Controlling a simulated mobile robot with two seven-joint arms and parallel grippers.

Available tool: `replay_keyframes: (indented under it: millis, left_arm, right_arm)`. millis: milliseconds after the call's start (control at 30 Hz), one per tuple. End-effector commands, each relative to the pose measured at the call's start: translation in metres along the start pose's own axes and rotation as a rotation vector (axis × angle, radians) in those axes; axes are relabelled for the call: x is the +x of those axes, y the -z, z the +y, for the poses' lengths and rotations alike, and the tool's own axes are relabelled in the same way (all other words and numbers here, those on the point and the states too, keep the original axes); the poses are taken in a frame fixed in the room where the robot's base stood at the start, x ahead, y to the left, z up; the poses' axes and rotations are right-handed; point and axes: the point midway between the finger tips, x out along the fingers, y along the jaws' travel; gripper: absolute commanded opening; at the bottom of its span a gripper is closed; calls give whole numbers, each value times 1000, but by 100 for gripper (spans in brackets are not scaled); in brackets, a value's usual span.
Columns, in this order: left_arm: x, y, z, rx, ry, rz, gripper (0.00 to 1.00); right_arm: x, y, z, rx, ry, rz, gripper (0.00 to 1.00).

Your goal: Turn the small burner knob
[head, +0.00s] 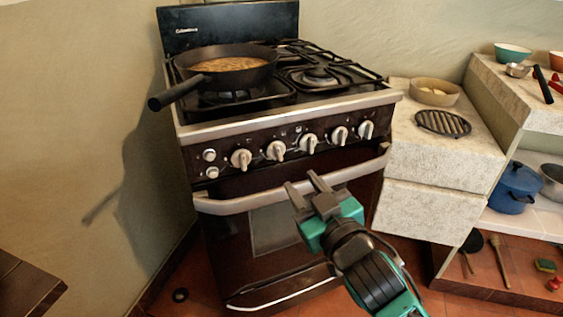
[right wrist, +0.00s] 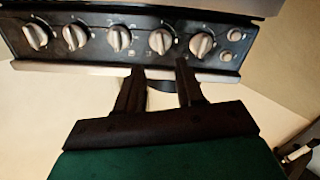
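The stove (head: 285,150) has a dark front panel with a row of several silver knobs, such as the leftmost one (head: 241,159), a middle one (head: 308,143) and the rightmost one (head: 366,129). I cannot tell which one is the small burner knob. My right gripper (head: 303,180) is open and empty, in front of the oven handle and below the middle knobs, touching none. In the right wrist view the fingers (right wrist: 160,68) are apart and point at the panel's edge, with the knobs (right wrist: 120,38) beyond them. My left gripper is out of view.
A pan with food (head: 227,64) sits on the left burner, its handle sticking out to the front left. The oven handle (head: 345,175) juts out below the knobs. Stone blocks (head: 430,160) stand right of the stove, holding a bowl (head: 434,92) and a round grate (head: 443,123).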

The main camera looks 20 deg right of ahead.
Motion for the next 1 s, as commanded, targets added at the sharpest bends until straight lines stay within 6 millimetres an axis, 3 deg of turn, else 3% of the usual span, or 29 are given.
replay_keyframes:
  millis: [500,700,1000]
  left_arm:
    - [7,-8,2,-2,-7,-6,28]
    - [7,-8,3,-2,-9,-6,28]
    - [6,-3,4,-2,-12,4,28]
  right_arm:
    - [78,-1,0,0,0,0,37]
    - [91,-1,0,0,1,-1,37]
    - [92,0,0,0,1,-2,37]
